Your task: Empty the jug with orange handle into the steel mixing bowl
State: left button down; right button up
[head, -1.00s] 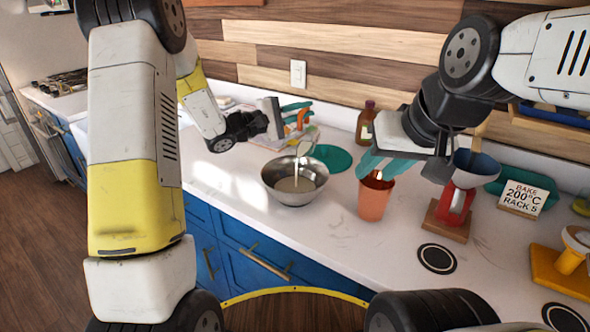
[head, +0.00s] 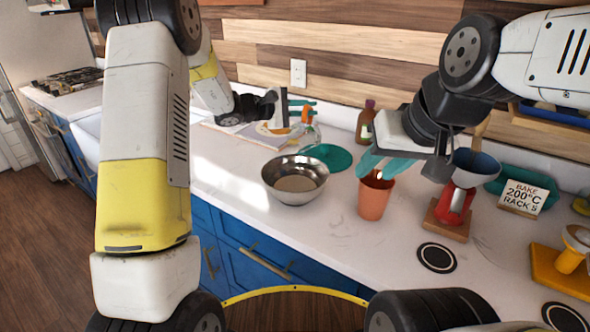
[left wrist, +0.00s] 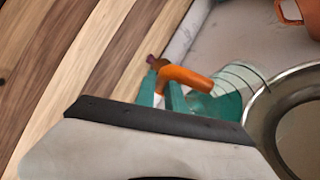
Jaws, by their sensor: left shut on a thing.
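The steel mixing bowl (head: 294,198) stands on the white counter with pale tan contents in its bottom. It shows at the right edge of the left wrist view (left wrist: 254,125). My left gripper (head: 304,115) is shut on the orange handle of the clear jug (head: 314,133), held above the counter just behind the bowl.
A teal round mat (head: 330,157) lies behind the bowl, with a brown bottle (head: 366,122) by the wall. To the right are a red stand (head: 455,205) with a blue bowl, and a bake sign (head: 523,197).

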pick_arm(q)
jog(key=shift+w+d+f+n+g+y+b, duration=0.1)
jog(key=shift+w+d+f+n+g+y, duration=0.1)
jog(key=shift+w+n+g+y, duration=0.3)
jog(key=shift+w+d+f+n+g+y+b, duration=0.2)
jog(key=shift+w+n+g+y, duration=0.15)
jog(key=shift+w+g, duration=0.25)
jog(key=shift+w+d+f+n+g+y+b, duration=0.1)
jog(key=shift+w+d+f+n+g+y, duration=0.1)
jog(key=shift+w+n+g+y, duration=0.3)
jog(key=shift+w+d+f+n+g+y+b, duration=0.4)
jog(key=shift+w+f+g, duration=0.5)
jog(key=shift+f, duration=0.8)
jog(key=shift+w+d+f+n+g+y+b, duration=0.15)
jog(key=shift+w+f+n+g+y+b, duration=0.2)
jog(key=shift+w+f+n+g, duration=0.95)
jog(key=shift+w+d+f+m+g+y+b, duration=0.15)
jog(key=shift+w+d+f+g+y+b, duration=0.3)
jog(key=shift+f, duration=1.65)
jog(key=shift+w+a+f, duration=0.15)
jog(key=shift+a, duration=0.05)
